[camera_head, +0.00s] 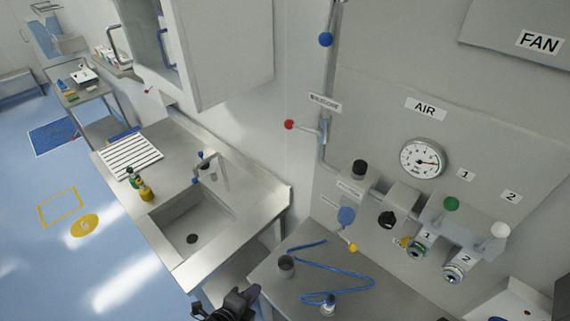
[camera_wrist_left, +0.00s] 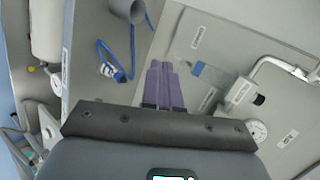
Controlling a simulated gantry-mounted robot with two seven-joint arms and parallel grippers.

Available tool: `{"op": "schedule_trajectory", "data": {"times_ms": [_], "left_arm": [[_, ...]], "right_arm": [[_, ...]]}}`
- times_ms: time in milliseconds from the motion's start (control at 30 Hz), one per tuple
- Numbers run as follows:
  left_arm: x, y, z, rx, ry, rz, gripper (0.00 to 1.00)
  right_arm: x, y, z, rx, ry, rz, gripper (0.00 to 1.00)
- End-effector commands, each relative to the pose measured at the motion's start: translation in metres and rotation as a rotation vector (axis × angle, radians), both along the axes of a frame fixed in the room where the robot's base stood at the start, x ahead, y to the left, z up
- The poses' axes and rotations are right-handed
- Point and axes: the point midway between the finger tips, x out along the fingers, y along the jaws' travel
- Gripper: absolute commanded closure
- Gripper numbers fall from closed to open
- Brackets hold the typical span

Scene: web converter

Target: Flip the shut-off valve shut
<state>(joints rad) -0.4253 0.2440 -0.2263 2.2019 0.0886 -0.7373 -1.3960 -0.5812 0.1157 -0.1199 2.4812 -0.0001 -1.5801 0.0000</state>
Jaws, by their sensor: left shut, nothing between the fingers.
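A blue ball (camera_head: 325,39) sits higher on the pipe. My left gripper (camera_head: 253,291) is low in the head view, in front of the sink unit and well below the red lever. In the left wrist view its purple fingers (camera_wrist_left: 164,86) are together, with nothing between them. My right gripper is not in view.
A grey cup (camera_head: 286,266) and a blue hose (camera_head: 335,272) lie on the metal bench. A sink (camera_head: 192,220) is at left. The space before the panel looks clear.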

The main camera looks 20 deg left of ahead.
Motion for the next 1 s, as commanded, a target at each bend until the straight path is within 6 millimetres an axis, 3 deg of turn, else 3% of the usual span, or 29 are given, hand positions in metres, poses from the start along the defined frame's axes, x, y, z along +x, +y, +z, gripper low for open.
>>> {"op": "schedule_trajectory", "data": {"times_ms": [33,100,200,400,533,700,1000], "left_arm": [[0.031,0.0,-0.007,0.135,-0.13,-0.095,1.0],[0.074,0.001,0.003,0.342,-0.323,-0.208,1.0],[0.124,0.007,0.024,0.583,-0.543,-0.295,1.0],[0.196,0.033,0.079,0.824,-0.78,-0.312,1.0],[0.221,0.047,0.118,0.904,-0.85,-0.292,1.0],[0.233,0.053,0.163,0.949,-0.926,-0.264,1.0],[0.255,0.049,0.187,0.952,-0.95,-0.249,1.0]], "right_arm": [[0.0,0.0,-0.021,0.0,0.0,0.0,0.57],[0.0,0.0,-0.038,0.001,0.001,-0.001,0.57],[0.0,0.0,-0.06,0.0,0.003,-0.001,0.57],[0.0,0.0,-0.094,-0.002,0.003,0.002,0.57],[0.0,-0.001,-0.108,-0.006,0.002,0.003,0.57],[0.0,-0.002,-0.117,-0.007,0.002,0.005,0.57],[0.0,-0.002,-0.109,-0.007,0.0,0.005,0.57]]}}
